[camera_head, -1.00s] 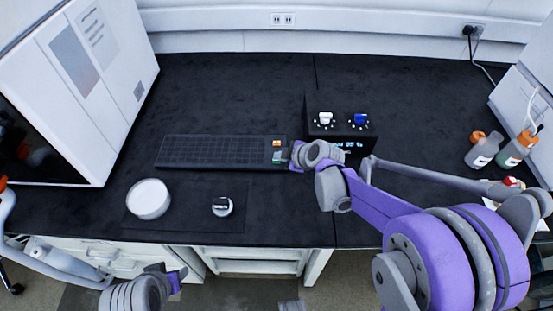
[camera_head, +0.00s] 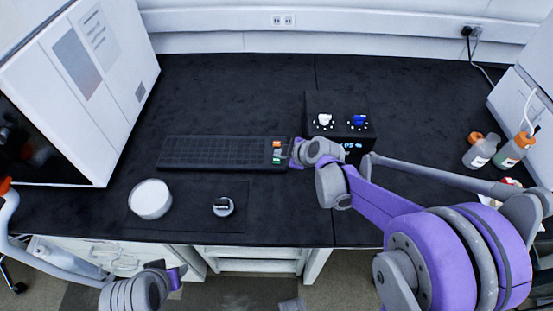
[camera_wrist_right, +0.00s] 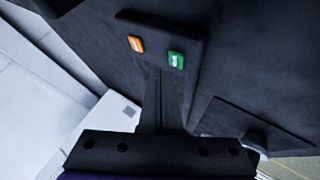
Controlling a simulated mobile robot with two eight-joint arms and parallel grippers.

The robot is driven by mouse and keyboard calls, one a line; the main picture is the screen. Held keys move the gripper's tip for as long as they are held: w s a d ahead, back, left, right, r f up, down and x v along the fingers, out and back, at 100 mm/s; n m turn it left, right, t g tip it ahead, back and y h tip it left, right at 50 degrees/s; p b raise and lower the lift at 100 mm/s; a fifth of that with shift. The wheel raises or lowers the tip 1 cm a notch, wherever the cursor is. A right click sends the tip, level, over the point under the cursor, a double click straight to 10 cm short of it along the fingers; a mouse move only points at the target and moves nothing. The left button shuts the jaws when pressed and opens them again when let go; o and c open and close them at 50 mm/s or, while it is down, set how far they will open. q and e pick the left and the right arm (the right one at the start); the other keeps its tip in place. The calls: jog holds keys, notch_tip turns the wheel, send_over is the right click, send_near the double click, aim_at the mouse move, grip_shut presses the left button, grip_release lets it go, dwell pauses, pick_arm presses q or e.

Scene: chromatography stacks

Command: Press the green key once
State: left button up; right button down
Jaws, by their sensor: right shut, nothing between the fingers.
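The green key (camera_head: 276,160) is at the right end of the black keyboard (camera_head: 215,152), just in front of an orange key (camera_head: 277,145). In the right wrist view the green key (camera_wrist_right: 176,59) and the orange key (camera_wrist_right: 136,43) sit side by side on a dark panel. My right gripper (camera_head: 287,152) is shut and empty beside these keys; in the wrist view its fingertips (camera_wrist_right: 160,70) end close to the green key, which shows uncovered. I cannot tell how high the tips are. My left gripper (camera_head: 178,277) is low in front of the bench, its fingers unclear.
A dark box (camera_head: 341,125) with a white knob, a blue knob and a lit display stands behind my right wrist. A white round dish (camera_head: 150,198) and a small silver-topped item (camera_head: 222,206) are at the front left. Bottles (camera_head: 482,150) stand at the right.

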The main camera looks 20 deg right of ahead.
aim_at(280, 162)
jog(key=shift+r+p, duration=1.75)
jog(key=shift+r, duration=0.7)
jog(key=shift+f, duration=0.1)
jog(key=s+d+r+m+g+h+p, duration=0.1)
jog(key=s+r+m+h+p, duration=0.1)
jog(key=s+m, duration=0.5)
jog(key=s+d+r+m+g+h+p, duration=0.1)
jog(key=s+m, duration=0.6)
jog(key=s, duration=1.2)
notch_tip(280, 162, up, 2)
jog(key=shift+r+g+h+p, duration=0.2)
jog(key=shift+g+h+p, duration=0.2)
jog(key=shift+h, duration=0.1)
